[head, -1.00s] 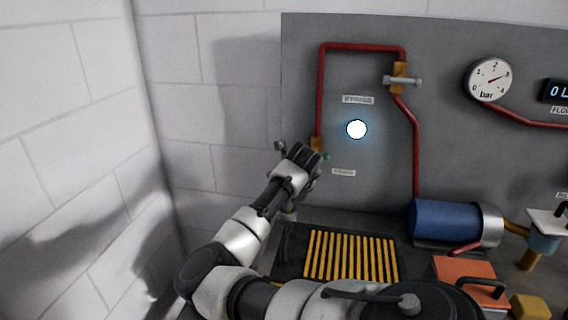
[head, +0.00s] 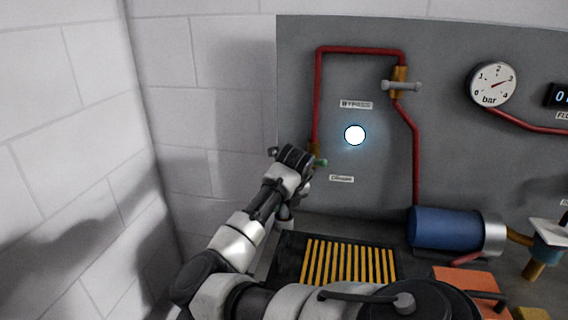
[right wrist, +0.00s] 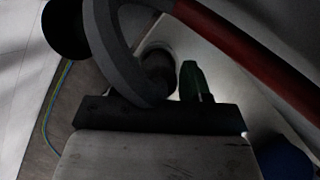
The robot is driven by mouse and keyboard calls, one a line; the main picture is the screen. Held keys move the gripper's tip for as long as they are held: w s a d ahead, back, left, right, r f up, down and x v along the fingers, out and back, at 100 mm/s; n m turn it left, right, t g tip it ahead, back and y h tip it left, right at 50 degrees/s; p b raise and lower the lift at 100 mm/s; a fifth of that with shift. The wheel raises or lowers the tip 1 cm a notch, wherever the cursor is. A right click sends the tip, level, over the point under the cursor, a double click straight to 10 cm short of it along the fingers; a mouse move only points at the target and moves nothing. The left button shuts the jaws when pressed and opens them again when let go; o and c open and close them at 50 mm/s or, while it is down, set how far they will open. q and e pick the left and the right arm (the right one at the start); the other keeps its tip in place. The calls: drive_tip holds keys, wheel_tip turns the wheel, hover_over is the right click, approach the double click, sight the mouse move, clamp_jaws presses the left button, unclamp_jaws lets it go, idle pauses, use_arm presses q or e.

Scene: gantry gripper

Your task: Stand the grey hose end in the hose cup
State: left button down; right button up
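In the right wrist view a thick grey curved band, seemingly the grey hose (right wrist: 112,62), loops close in front of the gripper. Whether the fingers hold it is hidden. A green tapered piece (right wrist: 193,80) stands just beyond; a green tip also shows right of the gripper in the head view (head: 320,162). A dark round thing (right wrist: 66,28) is at the upper left of the wrist view. I cannot identify the hose cup. My left gripper is not in view.
The red pipe (head: 317,95) runs up the panel (head: 300,60) and crosses the wrist view. A black tray with a yellow grate (head: 350,262) lies below, with a blue cylinder (head: 445,228) to its right. A white brick wall (head: 215,120) bounds the left side.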

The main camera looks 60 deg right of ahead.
drive_tip(key=shift+r, duration=0.2)
drive_tip(key=s+a, duration=0.2)
drive_tip(key=s, duration=0.1)
drive_tip(key=s+a+b, duration=0.1)
drive_tip(key=s+a, duration=0.1)
drive_tip(key=s, duration=0.2)
drive_tip(key=s+a+r, duration=0.1)
drive_tip(key=s+a, duration=0.2)
drive_tip(key=shift+s, duration=0.2)
